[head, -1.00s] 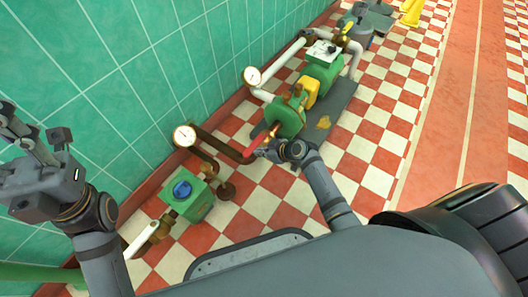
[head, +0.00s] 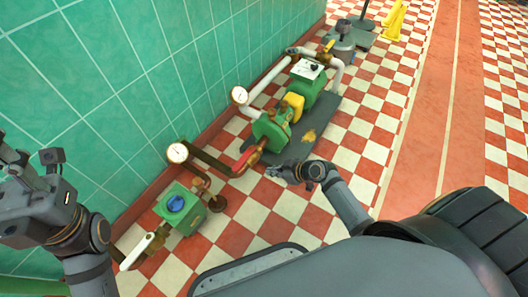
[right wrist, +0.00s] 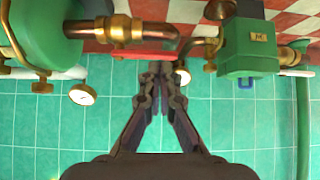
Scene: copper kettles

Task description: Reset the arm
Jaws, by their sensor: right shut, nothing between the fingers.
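My right gripper (head: 273,171) is shut and empty, held in front of the green pump, just right of and below the red valve handle (head: 243,160) in the head view. A gap of floor shows between them. In the right wrist view its fingertips (right wrist: 160,68) meet, with nothing between them, and copper pipe (right wrist: 150,32) shows beyond. My left gripper (head: 28,165) is raised at the left edge of the head view, partly cut off, in front of the tiled wall. Whether its fingers are apart is unclear.
The green pump (head: 271,130) stands on a dark base by the wall. A green box with a blue knob (head: 175,204) and gauges (head: 177,152) are to its left. Yellow floor signs (head: 395,20) stand far back. Checkered floor (head: 290,207) is clear on the right.

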